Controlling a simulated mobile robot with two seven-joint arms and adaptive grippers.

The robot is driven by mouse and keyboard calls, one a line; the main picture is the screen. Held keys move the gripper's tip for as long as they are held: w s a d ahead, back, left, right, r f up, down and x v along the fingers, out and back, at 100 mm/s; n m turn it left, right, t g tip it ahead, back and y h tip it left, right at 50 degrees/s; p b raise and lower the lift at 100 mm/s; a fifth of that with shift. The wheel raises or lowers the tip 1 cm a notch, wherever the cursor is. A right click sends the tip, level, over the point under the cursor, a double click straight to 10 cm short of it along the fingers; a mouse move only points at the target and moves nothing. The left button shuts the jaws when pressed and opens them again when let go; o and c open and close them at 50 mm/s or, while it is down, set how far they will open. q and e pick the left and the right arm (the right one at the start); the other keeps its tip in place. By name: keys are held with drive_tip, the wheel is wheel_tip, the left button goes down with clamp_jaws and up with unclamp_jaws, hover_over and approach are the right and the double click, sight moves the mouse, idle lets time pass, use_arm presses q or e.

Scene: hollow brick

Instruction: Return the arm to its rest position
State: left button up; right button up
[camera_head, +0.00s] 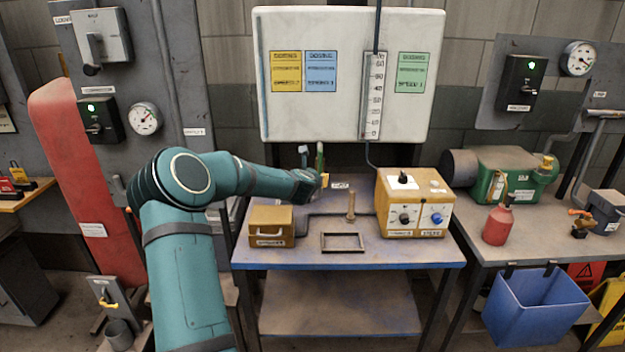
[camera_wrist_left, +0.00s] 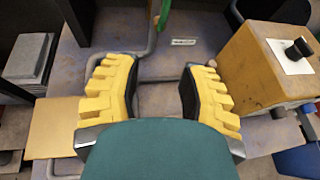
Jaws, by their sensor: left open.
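My left arm is teal and reaches in from the lower left in the head view. My left gripper (camera_head: 322,180) is above the back part of the workbench (camera_head: 350,258), between the wooden box and the yellow control box. In the left wrist view the gripper (camera_wrist_left: 158,72) has its two yellow ridged fingers wide apart, with only the bench top and a grey pipe seen between them. The gripper is empty. In the head view the arm hides most of the gripper. My right gripper is not in view.
A wooden box (camera_head: 271,226), an upright peg (camera_head: 351,207), a small frame (camera_head: 343,243) and a yellow control box (camera_head: 413,203) stand on the bench. A green lever (camera_head: 320,157) rises close to my gripper. A white panel (camera_head: 350,30) hangs behind. A red guard (camera_head: 85,185) stands left.

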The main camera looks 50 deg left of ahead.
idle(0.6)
use_arm(q)
drive_tip(key=w+d+f+m+g+h, duration=0.1)
drive_tip(key=d+f+m+h, duration=0.2)
drive_tip(key=d+f+m, duration=0.6)
drive_tip(key=d+f+m+h, duration=0.3)
drive_tip(key=d+f+m, duration=0.1)
drive_tip(key=d, duration=1)
drive_tip(key=w+d+f+m+g+h, duration=0.1)
drive_tip(key=d+f+m+h, duration=0.2)
drive_tip(key=d+f+m, duration=0.6)
drive_tip(key=s+d+f+m+g+h, duration=0.15)
drive_tip(key=s+d+m, duration=0.25)
drive_tip(key=d, duration=0.4)
drive_tip(key=s+d+f+m+g+h, duration=0.1)
drive_tip(key=s+d+f+m, duration=0.3)
drive_tip(key=d, duration=0.4)
drive_tip(key=s+d+f+m+g, duration=0.1)
drive_tip(key=s+d+m+g, duration=0.1)
drive_tip(key=s+d+m, duration=0.2)
drive_tip(key=s+d+f+m+g, duration=0.1)
drive_tip(key=s+d+m+g, duration=0.1)
drive_tip(key=s+d+m, duration=0.2)
drive_tip(key=s+m+h, duration=0.1)
drive_tip(key=s+m, duration=0.2)
drive_tip(key=s, duration=0.5)
drive_tip(key=shift+s+d+m, duration=0.15)
drive_tip(key=shift+s+m, duration=0.05)
drive_tip(key=shift+m, duration=0.2)
